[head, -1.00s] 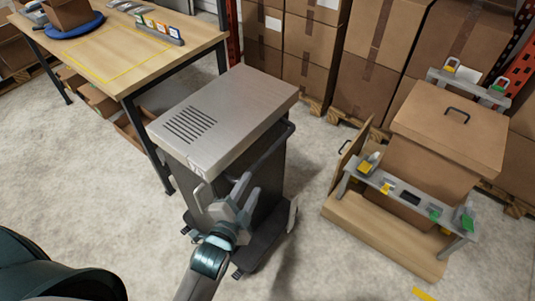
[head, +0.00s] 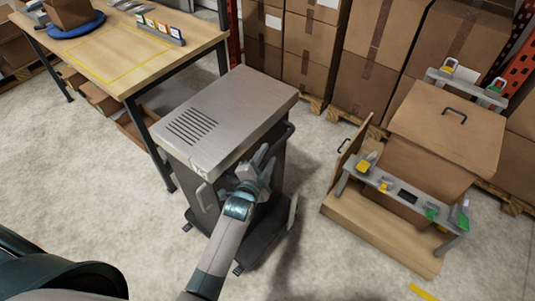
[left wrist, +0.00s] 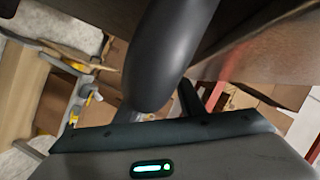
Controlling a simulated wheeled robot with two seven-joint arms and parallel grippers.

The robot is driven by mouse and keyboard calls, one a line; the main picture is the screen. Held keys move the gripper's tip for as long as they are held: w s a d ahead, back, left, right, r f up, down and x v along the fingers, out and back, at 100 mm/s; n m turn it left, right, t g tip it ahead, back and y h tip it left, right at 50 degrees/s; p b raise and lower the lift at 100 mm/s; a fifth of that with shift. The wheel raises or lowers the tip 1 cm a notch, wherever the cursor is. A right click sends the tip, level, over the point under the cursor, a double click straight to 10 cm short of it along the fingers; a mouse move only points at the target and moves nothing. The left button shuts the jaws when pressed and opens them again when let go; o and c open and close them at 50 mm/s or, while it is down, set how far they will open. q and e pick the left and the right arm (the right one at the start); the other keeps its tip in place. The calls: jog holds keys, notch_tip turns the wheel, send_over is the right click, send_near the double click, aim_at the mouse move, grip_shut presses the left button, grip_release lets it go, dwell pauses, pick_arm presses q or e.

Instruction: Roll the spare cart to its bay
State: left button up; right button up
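The cart (head: 225,120) stands upright on the floor in the middle of the head view, with a flat grey top, a vented patch, dark sides and a wheeled base (head: 262,240). A dark push handle (head: 289,133) runs along its right side. My left gripper (head: 264,163) is at that side, just below the top, near the handle; its fingers look spread. A thick dark rounded bar (left wrist: 170,50), probably the handle, fills the middle of the left wrist view close to the gripper body. Contact is hidden. My right gripper is out of view.
A workbench (head: 120,75) stands close to the cart's left. A wooden stand with a lidded box (head: 445,125) and small padlock-like items is at right. Stacked cartons (head: 375,60) line the back. A yellow floor mark (head: 423,292) shows at lower right. Floor between cart and stand is clear.

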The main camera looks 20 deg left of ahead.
pick_arm(q)
jog(key=shift+w+f, duration=0.1)
jog(key=shift+w, duration=0.35)
grip_shut()
